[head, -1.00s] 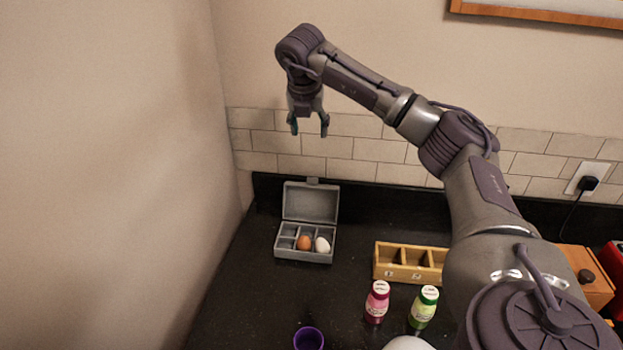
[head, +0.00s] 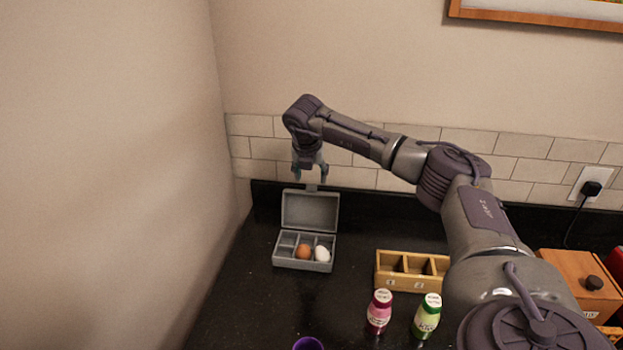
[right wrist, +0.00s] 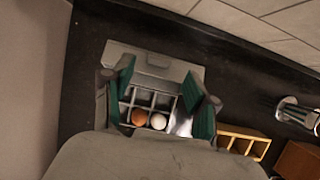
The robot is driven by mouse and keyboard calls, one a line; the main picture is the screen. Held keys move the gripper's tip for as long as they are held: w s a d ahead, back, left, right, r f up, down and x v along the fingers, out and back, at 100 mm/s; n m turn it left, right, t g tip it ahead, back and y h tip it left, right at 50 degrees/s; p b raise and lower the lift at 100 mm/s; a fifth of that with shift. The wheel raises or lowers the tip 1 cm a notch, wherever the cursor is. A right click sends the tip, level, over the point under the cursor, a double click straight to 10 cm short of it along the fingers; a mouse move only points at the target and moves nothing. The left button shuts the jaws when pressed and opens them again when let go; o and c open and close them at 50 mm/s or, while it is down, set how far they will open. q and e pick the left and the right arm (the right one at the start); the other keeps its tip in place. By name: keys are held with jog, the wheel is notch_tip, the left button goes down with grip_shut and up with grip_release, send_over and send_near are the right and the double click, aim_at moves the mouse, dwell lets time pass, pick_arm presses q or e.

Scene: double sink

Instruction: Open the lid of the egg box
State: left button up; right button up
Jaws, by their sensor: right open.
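The grey egg box (head: 302,264) stands on the dark counter near the left wall. Its lid (head: 310,211) is raised, leaning back towards the wall. A brown egg (head: 303,252) and a white egg (head: 322,254) sit side by side in its front compartments. My right gripper (head: 309,176) is open and empty, pointing down just above the lid's upper edge. In the right wrist view, the open fingers (right wrist: 165,92) frame the box, with the brown egg (right wrist: 139,117) and white egg (right wrist: 158,121) between them. My left gripper is not in view.
A wooden divided box (head: 411,284) stands to the right of the egg box. In front of it are a pink-labelled bottle (head: 379,312) and a green bottle (head: 427,316). A purple cup (head: 308,343) is at the bottom edge. Counter left of the cup is clear.

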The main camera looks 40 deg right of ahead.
aim_at(311, 190)
jog(key=shift+p+x, duration=0.4)
jog(key=shift+x, duration=1.85)
grip_shut()
